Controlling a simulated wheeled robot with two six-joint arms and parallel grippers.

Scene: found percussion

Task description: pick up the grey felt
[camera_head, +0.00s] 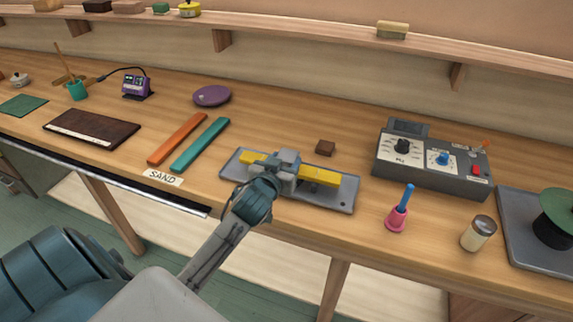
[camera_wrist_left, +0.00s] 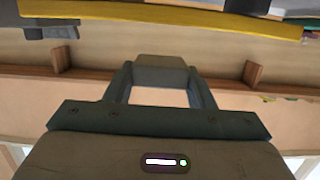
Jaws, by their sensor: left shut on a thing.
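My left gripper (camera_head: 284,170) is over the middle of a grey tray (camera_head: 338,192) that carries a long yellow bar (camera_head: 320,176). It is shut on a small pale grey block, the grey felt (camera_wrist_left: 160,68), which shows between its two fingers (camera_wrist_left: 160,84) in the left wrist view. In the head view the gripper hides most of the felt and the bar's middle. I cannot tell whether the felt touches the bar. The bar also crosses the top of the left wrist view (camera_wrist_left: 170,18). My right gripper is not in view.
A grey control box (camera_head: 432,163), a pink-based blue tool (camera_head: 398,211) and a jar (camera_head: 478,233) stand right.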

